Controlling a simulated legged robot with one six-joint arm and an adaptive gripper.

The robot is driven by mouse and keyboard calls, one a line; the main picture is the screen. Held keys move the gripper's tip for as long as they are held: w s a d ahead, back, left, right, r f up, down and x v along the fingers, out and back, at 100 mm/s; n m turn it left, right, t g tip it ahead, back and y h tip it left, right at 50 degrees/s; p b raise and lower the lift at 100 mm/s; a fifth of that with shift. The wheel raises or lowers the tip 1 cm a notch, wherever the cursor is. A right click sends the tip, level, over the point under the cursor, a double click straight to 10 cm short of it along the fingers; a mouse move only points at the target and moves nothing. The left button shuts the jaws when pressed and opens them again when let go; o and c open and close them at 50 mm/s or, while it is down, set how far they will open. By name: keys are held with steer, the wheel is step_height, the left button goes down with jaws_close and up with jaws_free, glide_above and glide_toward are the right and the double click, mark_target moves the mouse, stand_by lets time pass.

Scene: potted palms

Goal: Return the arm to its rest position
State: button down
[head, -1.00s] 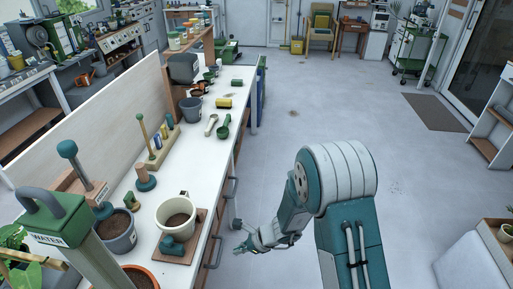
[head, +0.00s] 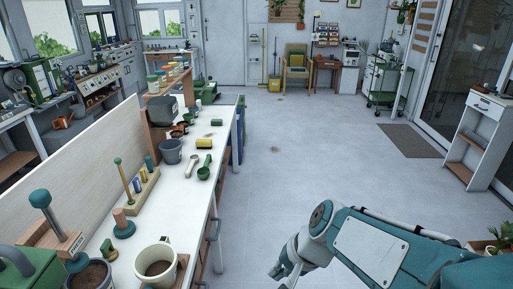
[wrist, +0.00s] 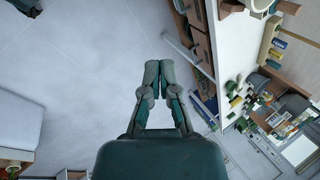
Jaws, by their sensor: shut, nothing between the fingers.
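My gripper (head: 284,272) shows at the bottom of the head view, low over the floor and to the right of the workbench. It is apart from the bench. In the wrist view my gripper (wrist: 159,66) has its two fingertips together with nothing between them. My folded arm fills the lower right of the head view. Its rest position is not marked by anything in view.
The white workbench (head: 185,205) runs along the left, with drawer handles on its side. A cream pot (head: 157,262) stands near its edge. Grey floor (head: 300,140) is clear ahead. A white shelf unit (head: 473,135) and dark mat (head: 408,140) are at the right.

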steer(key=s+d+r+n+t+h, duration=0.3)
steer(key=s+d+r+n+h, duration=0.1)
steer(key=s+d, duration=0.5)
step_height(320, 180, up, 3)
steer(key=shift+d+f+n+t+h, duration=0.15)
steer(key=shift+d+n+t+h, duration=0.25)
steer(key=shift+d, duration=0.6)
